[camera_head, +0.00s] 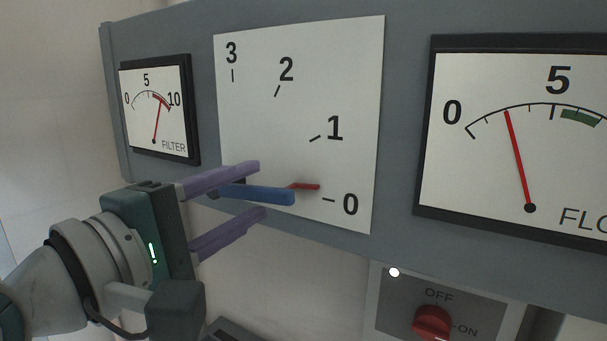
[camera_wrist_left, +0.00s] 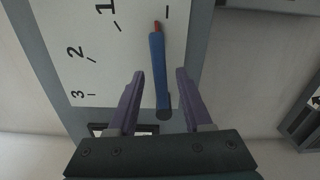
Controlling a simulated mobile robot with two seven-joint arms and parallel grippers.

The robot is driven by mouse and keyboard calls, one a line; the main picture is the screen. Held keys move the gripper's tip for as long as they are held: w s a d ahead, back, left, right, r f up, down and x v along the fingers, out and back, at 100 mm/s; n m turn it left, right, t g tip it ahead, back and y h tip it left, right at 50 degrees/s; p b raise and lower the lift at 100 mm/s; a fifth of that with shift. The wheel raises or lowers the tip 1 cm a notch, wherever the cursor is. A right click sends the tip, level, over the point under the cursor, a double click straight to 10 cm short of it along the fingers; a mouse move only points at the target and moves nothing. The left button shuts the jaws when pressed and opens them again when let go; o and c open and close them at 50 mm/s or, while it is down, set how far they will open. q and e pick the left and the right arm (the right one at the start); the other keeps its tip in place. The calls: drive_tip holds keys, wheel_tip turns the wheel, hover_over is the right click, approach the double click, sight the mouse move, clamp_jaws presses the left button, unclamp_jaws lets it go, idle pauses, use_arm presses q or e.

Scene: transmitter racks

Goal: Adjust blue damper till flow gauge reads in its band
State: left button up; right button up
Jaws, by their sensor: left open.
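The blue damper lever (camera_head: 258,193) lies in front of a white scale plate (camera_head: 300,100) marked 0 to 3. Its red tip (camera_head: 305,186) points right, a little above the 0 mark. The flow gauge (camera_head: 520,140) at right has its red needle about midway between 0 and 5, left of the green band (camera_head: 580,118). My left gripper (camera_head: 260,190) is open, its purple fingers above and below the lever. In the left wrist view the lever (camera_wrist_left: 158,70) runs between the open fingers (camera_wrist_left: 160,75), with a gap on each side. My right gripper is not in view.
A filter gauge (camera_head: 155,110) sits at the left of the grey panel (camera_head: 400,100). Below the panel is a box with a red OFF/ON knob (camera_head: 433,322) and a white lamp (camera_head: 394,272). A pale wall is behind.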

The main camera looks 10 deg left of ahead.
use_arm(q)
drive_tip(key=shift+x, duration=0.75)
drive_tip(key=shift+c, duration=0.3)
clamp_jaws()
idle(0.6)
